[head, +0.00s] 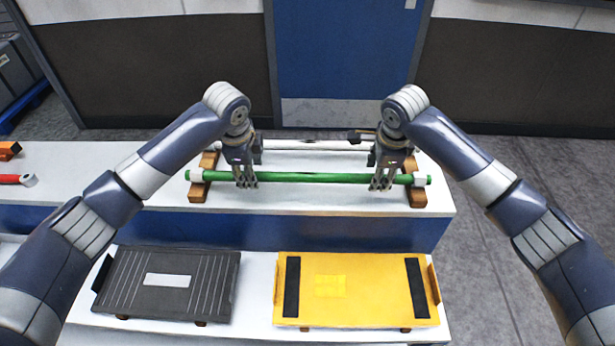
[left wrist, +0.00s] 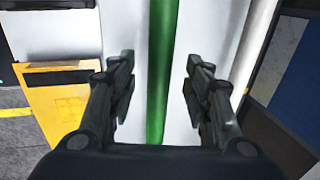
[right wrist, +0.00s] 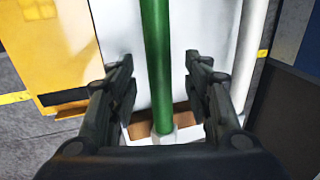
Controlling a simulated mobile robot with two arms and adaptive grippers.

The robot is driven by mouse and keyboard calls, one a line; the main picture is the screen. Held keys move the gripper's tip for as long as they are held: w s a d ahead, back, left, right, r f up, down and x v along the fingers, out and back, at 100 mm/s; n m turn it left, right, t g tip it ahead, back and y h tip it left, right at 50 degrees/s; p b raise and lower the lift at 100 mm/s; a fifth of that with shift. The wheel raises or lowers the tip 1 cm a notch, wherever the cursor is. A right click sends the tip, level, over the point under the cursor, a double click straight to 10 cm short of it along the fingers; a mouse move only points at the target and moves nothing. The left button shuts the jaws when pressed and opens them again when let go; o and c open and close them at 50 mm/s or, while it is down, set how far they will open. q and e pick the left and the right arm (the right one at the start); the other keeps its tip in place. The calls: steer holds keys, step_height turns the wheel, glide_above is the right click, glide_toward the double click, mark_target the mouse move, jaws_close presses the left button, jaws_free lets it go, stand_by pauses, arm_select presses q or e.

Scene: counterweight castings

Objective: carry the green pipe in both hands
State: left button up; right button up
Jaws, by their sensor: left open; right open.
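The green pipe (head: 310,178) lies level across two wooden supports on the raised white shelf, with a pale collar near each end. My left gripper (head: 245,183) is over the pipe's left part and my right gripper (head: 381,184) over its right part. In the left wrist view the pipe (left wrist: 160,70) runs between the open fingers (left wrist: 160,95). In the right wrist view the pipe (right wrist: 157,60) also runs between the open fingers (right wrist: 158,95), with a collar and wooden support below. Neither gripper is closed on it.
A white pipe (head: 310,147) lies behind the green one on the same supports. A dark grey case (head: 210,290) and a yellow case (head: 350,315) lie on the lower white surface in front. A blue door (head: 345,50) stands behind.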

arm_select(q)
steer(key=shift+x, duration=0.95)
arm_select(e)
steer(key=shift+x, duration=0.95)
arm_select(q)
jaws_close()
arm_select(e)
jaws_close()
arm_select(q)
steer(key=shift+r, duration=0.1)
